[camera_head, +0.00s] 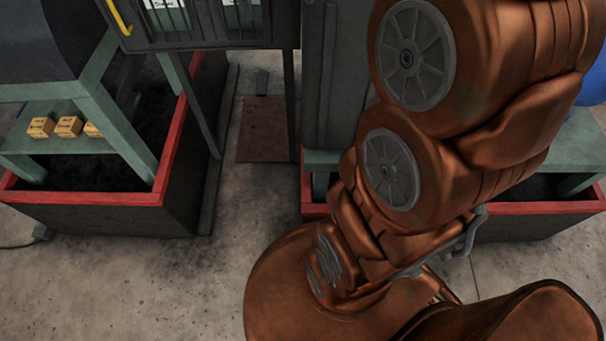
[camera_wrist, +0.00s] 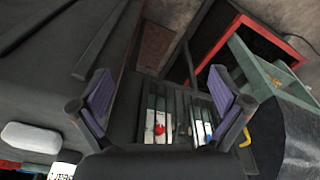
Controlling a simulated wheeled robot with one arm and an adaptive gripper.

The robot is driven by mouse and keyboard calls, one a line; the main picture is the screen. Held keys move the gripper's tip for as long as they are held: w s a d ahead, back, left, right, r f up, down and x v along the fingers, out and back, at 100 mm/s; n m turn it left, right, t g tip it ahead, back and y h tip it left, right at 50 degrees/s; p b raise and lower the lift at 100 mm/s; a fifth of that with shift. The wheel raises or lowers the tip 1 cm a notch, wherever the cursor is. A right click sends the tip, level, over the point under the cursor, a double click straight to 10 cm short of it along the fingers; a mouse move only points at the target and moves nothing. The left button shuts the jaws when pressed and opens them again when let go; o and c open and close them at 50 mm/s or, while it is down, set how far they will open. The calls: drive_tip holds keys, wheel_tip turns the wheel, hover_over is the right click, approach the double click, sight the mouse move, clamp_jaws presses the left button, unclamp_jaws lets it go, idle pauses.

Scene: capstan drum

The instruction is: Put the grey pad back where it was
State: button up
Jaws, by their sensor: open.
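I cannot pick out the grey pad for certain in either view. My gripper (camera_wrist: 161,92) shows in the wrist view with its two purple-faced fingers spread wide. Nothing is held between them. Beyond the fingers is a dark cabinet with pale strips and a small red knob (camera_wrist: 159,129). In the head view my arm covers the right half, and the gripper itself is not visible there.
A red-rimmed dark pit (camera_head: 165,190) surrounds a green frame at left, with yellow blocks (camera_head: 68,126) on its shelf. A dark cabinet (camera_head: 205,22) stands behind. A reddish plate (camera_head: 264,128) lies on the floor. Bare concrete is at front left.

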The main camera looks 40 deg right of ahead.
drive_tip(key=s+a+f+n+g, duration=0.1)
drive_tip(key=s+a+f, duration=0.4)
drive_tip(key=s+f, duration=0.4)
drive_tip(key=s+a+f+n+g, duration=0.1)
drive_tip(key=s+a+f, duration=0.5)
drive_tip(key=s, duration=0.6)
wheel_tip(320, 180, down, 3)
drive_tip(key=shift+s+r+g+y, duration=0.1)
drive_tip(key=shift+s+g+y, duration=0.25)
drive_tip(key=shift+g, duration=0.15)
drive_tip(key=shift+a, duration=0.1)
